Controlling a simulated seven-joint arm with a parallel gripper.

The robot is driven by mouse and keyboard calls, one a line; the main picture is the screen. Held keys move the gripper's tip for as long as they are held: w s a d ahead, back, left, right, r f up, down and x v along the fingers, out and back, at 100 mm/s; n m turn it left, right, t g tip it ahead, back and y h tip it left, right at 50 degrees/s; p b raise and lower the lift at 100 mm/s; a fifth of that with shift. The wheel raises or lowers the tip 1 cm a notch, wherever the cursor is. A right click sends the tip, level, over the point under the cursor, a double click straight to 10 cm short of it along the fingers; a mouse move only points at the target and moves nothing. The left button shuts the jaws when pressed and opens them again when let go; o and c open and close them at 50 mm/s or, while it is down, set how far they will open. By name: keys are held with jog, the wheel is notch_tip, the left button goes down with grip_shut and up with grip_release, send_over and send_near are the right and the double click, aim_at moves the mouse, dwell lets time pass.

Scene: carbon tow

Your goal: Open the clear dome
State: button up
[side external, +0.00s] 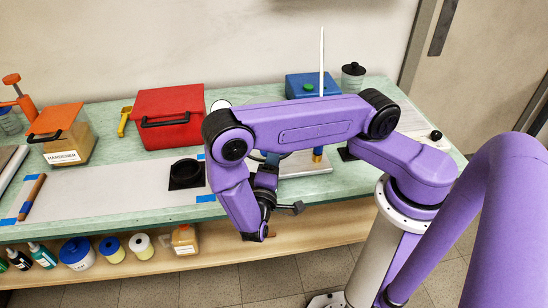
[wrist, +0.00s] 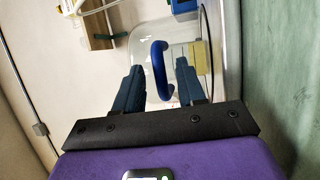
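The clear dome (wrist: 141,42) shows ahead of my gripper in the wrist view, with a curved blue handle (wrist: 159,68) on its near side. My gripper (wrist: 161,84) is open, with its two dark blue fingers on either side of the handle. There is visible space between the fingers, and I cannot tell whether either touches the handle. In the side external view my purple arm hides most of the dome, and my gripper is partly hidden behind the arm at the bench's front.
On the green bench (side external: 110,222) stand a red box (side external: 168,112), a hardener container (side external: 66,140), a black ring-shaped holder (side external: 186,173) and a blue unit (side external: 307,85) with a green button. A thin white upright rod (side external: 321,60) rises beside it. A lower shelf holds bottles and spools.

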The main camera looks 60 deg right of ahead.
jog(key=shift+w+d, duration=0.1)
jog(key=shift+d, duration=0.15)
grip_shut()
jog(key=shift+r, duration=0.2)
